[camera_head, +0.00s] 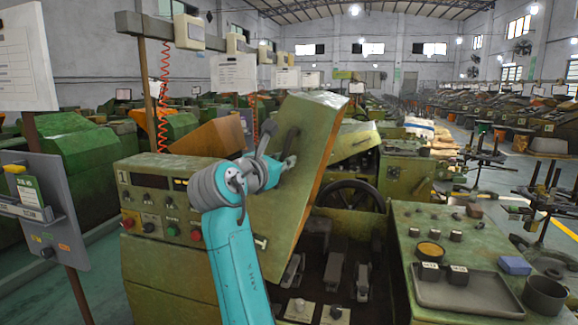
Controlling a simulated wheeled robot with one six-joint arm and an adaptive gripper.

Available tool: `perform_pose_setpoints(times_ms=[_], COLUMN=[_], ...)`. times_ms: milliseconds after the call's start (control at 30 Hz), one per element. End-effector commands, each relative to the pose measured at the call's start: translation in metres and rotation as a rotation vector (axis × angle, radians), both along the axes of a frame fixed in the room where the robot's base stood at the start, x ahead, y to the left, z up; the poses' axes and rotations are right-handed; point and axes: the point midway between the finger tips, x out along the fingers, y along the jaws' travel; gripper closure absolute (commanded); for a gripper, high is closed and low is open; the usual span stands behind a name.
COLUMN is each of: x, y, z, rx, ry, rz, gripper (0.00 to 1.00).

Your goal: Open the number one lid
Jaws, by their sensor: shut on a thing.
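The number one machine shows a "1" on its green control panel (160,205). Its large green lid (310,122) is tilted steeply up, with an orange-brown edge along its right side. The machine's inside shows below and to the right of it. My turquoise and grey arm reaches up in front of the lid. My gripper (288,160) is at the dark handle (291,139) on the lid's face and is shut on it. The fingertips are small and partly hidden, so the exact grip is unclear.
A black handwheel (350,196) and dark levers sit in the machine's opening. At right, a green worktop (405,220) bears a grey tray (470,296), small cups, a blue block (514,265) and a dark pot (544,296). A sign stand (48,215) is at left.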

Motion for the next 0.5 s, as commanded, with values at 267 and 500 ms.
perform_pose_setpoints(times_ms=[267, 500], x=[0.0006, 0.0003], y=[0.0004, 0.0002], z=[-0.002, -0.0016], rx=[0.001, 0.001], ry=[0.003, 0.002], rz=[0.001, 0.001], gripper=[0.8, 0.59])
